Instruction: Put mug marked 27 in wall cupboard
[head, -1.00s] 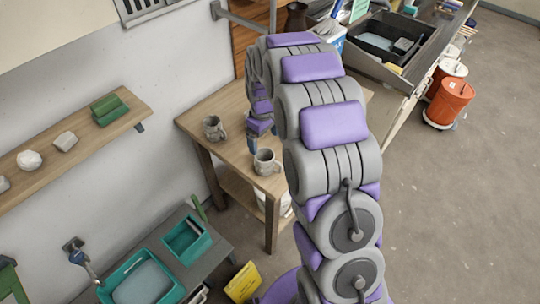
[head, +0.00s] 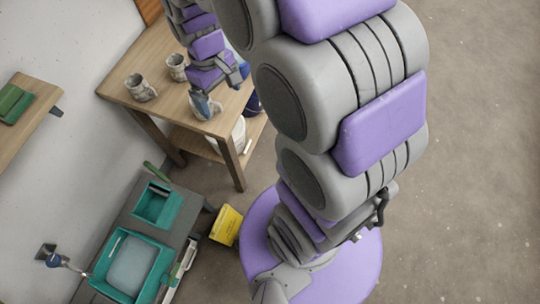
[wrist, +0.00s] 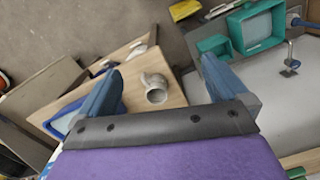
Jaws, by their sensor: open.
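Two grey-beige mugs stand upright on the wooden table in the head view: a nearer mug (head: 141,88) by the table's left corner and another mug (head: 177,67) behind it. No marking can be read, so I cannot tell which is 27. My gripper (head: 205,104) hangs over the table's front part, to the right of these mugs; its fingers hide what is below. In the wrist view, my gripper (wrist: 162,92) is open, and one mug (wrist: 155,92) shows between and beyond the blue fingers, apart from them. I cannot make out the wall cupboard.
The wooden table (head: 130,55) stands against the wall. A wall shelf (head: 35,110) holds a green item. Teal trays (head: 97,268) lie on a low grey bench at lower left. A yellow item (head: 226,225) is on the floor. Open floor lies at the right.

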